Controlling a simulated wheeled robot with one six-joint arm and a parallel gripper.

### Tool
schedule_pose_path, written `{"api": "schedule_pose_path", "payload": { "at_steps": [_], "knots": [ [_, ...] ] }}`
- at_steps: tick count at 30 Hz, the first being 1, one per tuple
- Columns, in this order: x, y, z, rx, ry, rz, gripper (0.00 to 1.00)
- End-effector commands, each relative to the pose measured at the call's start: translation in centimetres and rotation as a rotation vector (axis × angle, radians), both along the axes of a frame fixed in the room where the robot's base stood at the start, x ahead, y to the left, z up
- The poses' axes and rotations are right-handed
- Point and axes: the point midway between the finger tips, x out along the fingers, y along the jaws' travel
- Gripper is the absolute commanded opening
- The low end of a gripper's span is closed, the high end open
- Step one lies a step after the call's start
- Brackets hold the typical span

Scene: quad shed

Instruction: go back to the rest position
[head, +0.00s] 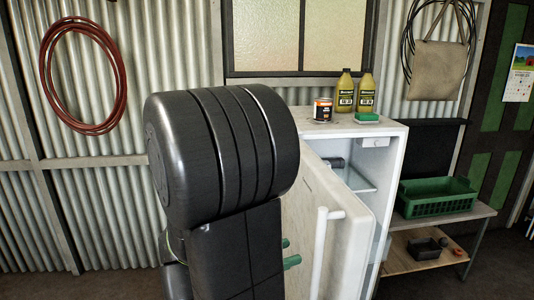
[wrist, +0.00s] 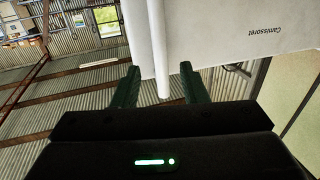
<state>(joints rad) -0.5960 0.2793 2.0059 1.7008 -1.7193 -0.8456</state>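My gripper (wrist: 158,84) has two dark green fingers, spread wide apart. The white bar handle (wrist: 158,45) of the fridge door runs between them in the wrist view, with a gap on each side. In the head view the fridge door (head: 325,215) stands open, swung out toward me, with its handle (head: 320,250) on the front. My arm hides most of my gripper there. Only green finger parts (head: 291,262) show beside the door, left of the handle.
The white fridge (head: 385,190) stands against the corrugated wall. On its top are an orange-and-black tin (head: 323,110), two olive bottles (head: 345,92) and a green sponge-like block (head: 367,117). A bench to the right carries a green crate (head: 436,205). A red hose (head: 112,70) hangs at left.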

Motion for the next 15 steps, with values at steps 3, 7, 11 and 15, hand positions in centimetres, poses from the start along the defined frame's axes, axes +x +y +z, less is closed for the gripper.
{"api": "schedule_pose_path", "payload": {
  "at_steps": [3,7,11,15],
  "knots": [
    [0.5,-1.6,0.1,0.000,0.001,-0.004,0.40],
    [1.2,-3.1,0.1,-0.001,0.002,-0.005,0.40],
    [1.8,-4.6,0.1,-0.002,0.001,-0.004,0.40],
    [2.5,-6.2,0.1,0.000,0.001,-0.003,0.40]
  ]
}}
